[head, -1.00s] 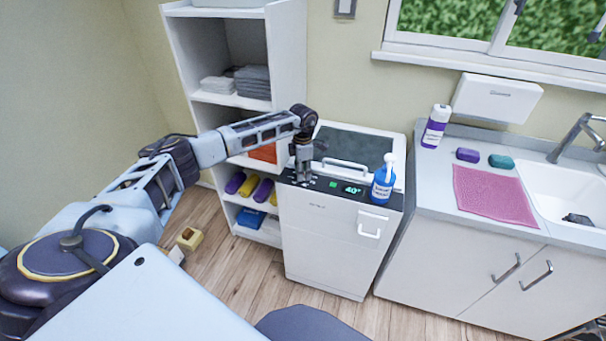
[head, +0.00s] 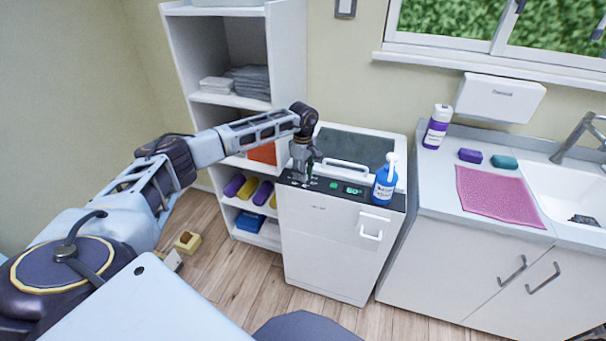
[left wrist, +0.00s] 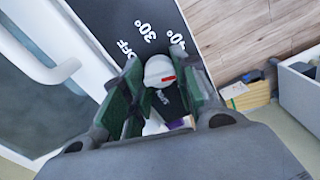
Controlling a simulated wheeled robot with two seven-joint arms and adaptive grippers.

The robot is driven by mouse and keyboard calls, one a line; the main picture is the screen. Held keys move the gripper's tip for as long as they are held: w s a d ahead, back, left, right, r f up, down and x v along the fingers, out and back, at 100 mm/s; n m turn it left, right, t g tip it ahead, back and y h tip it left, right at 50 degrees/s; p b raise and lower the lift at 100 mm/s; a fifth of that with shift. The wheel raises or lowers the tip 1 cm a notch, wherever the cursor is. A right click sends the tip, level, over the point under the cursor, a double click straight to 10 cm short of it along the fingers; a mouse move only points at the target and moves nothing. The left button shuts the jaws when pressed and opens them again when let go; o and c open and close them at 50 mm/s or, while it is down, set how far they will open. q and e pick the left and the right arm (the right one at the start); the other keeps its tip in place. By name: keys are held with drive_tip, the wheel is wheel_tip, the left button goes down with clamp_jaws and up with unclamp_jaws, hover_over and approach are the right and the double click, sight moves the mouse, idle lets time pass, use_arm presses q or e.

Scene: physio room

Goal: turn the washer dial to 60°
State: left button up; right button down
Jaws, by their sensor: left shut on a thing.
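The washer (head: 335,240) is a white top-loading cabinet with a dark control strip along its top front edge. Its display (head: 353,190) is lit green and appears to read 60°, a little blurred. The dial (left wrist: 158,68) is a pale round knob with a red mark, seen in the left wrist view between my fingers. Labels OFF, 30° and 40° show around it; others are partly hidden. My left gripper (head: 300,180) reaches down onto the left end of the strip and is shut on the dial. In the head view the gripper hides the dial.
A blue spray bottle (head: 384,181) stands on the washer's right front. An open shelf (head: 288,60) with towels and rolled items is close behind and left of my gripper. The counter (head: 433,187) with a pink mat (head: 495,203) and sink is at right.

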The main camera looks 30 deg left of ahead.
use_arm(q)
drive_tip(key=shift+r+m, duration=0.1)
drive_tip(key=shift+m, duration=0.9)
drive_tip(key=o, duration=1)
drive_tip(key=shift+o, duration=0.2)
use_arm(e)
drive_tip(key=shift+w+d+f, duration=0.1)
drive_tip(key=shift+w+d, duration=0.35)
drive_tip(key=shift+d, duration=0.05)
use_arm(q)
drive_tip(key=shift+n, duration=0.5)
use_arm(e)
drive_tip(key=shift+a, duration=0.1)
